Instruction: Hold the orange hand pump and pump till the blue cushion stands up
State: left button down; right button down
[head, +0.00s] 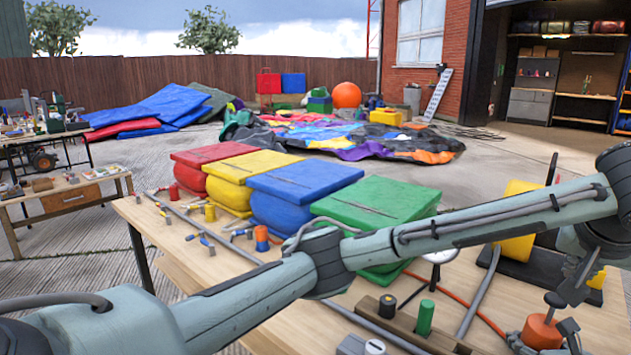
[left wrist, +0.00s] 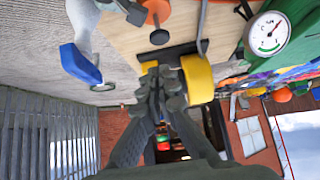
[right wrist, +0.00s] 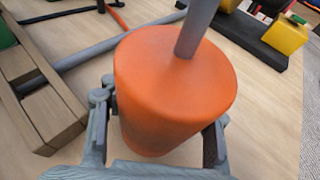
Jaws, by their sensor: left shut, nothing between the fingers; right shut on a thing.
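The orange hand pump (head: 541,333) stands on the table at the lower right of the head view. My right gripper (head: 546,341) is shut around its body; the right wrist view shows a finger on each side of the orange body (right wrist: 170,85). A grey rod (right wrist: 195,25) rises from the pump's top out of that view. My left gripper (head: 568,294) is shut and empty near the top of the pump; the left wrist view shows its fingers (left wrist: 167,75) together, close to a dark knob (left wrist: 160,37) on the rod. The blue cushion (head: 305,183) is a low block with a creased, flat top.
Red (head: 213,153), yellow (head: 254,164) and green (head: 377,203) cushions flank the blue one. A gauge (left wrist: 268,35), hoses and a wooden block with a green peg (head: 425,317) lie near the pump. A black base with yellow blocks (head: 515,225) stands behind it.

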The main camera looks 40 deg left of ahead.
pick_arm(q)
jog(key=shift+t+h, duration=0.3)
jog(key=s+a+r, duration=0.2)
jog(key=r, duration=0.1)
jog(key=shift+s+a+r, duration=0.1)
jog(key=shift+s+r, duration=0.05)
jog(key=shift+r, duration=0.1)
send_over(550, 294)
jog(key=s, duration=0.3)
notch_tip(550, 294, down, 7)
jog(key=shift+w+f, duration=0.15)
jog(key=shift+f, duration=1.9)
